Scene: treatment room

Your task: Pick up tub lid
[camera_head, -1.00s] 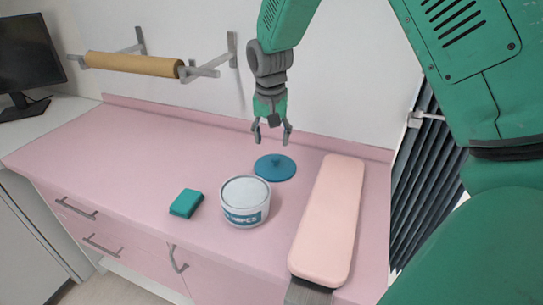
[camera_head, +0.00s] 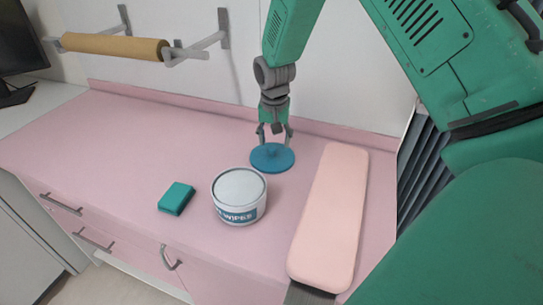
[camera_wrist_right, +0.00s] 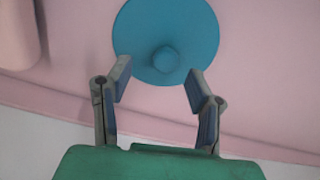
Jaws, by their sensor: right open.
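The tub lid (camera_head: 272,160) is a round blue disc with a small central knob. It lies flat on the pink counter behind the wipes tub. My right gripper (camera_head: 274,138) is open just above the lid, pointing down. In the right wrist view the lid (camera_wrist_right: 166,25) shows beyond the open fingers (camera_wrist_right: 158,88), its knob roughly in line with the gap between them. Nothing is held. The white wipes tub (camera_head: 240,197) stands upright, in front and to the left of the lid. My left gripper is not in view.
A teal box (camera_head: 176,198) lies left of the tub. A long pink padded rest (camera_head: 332,220) lies to the right of the lid. A wall-mounted paper roll (camera_head: 115,46) is at the back left. The pink counter (camera_head: 110,150) is clear on the left.

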